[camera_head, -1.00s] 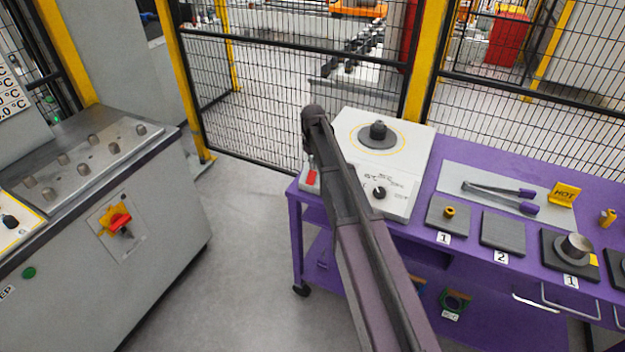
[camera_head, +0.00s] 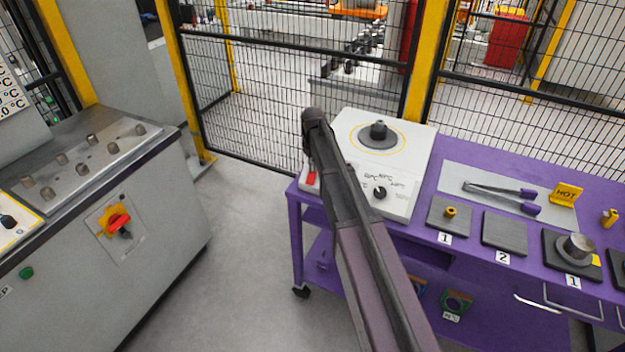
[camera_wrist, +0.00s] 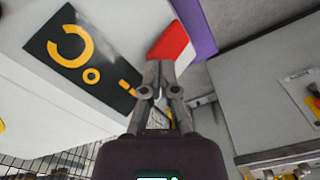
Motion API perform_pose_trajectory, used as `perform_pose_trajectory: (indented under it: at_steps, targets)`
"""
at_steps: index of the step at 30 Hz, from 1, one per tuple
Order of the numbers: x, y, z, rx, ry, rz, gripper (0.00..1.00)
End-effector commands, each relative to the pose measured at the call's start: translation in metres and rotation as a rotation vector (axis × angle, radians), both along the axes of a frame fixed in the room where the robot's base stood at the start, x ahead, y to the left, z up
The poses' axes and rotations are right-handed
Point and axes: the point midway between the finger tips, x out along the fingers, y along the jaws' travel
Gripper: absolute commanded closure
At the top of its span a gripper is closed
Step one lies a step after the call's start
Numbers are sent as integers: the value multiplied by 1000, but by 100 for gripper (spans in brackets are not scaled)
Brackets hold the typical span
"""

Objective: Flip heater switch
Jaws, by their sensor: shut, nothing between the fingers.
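The heater (camera_head: 400,125) is a white box on the purple table, with a dark round plate and cylinder on top and a black knob (camera_head: 379,193) on its front panel. A red switch (camera_head: 311,180) shows at its left front corner, partly behind my arm. In the wrist view the switch (camera_wrist: 170,42) is red and white, right by the fingertips of my gripper (camera_wrist: 160,68). The gripper is shut and empty. I cannot tell whether the tips touch the switch. My arm hides the gripper in the head view.
A grey control cabinet (camera_head: 150,240) with a red and yellow rotary switch (camera_head: 118,224) stands at the left. Mesh fencing stands behind. The floor between cabinet and table is clear.

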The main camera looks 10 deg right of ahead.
Motion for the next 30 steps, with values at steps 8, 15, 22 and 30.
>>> perform_pose_trajectory:
  at_steps: [8,15,22,30]
  targets:
    - [0,0,-4,0,0,0,100]
    - [-1,0,1,1,1,0,100]
    - [0,0,14,0,0,0,100]
    - [0,1,29,0,0,1,100]
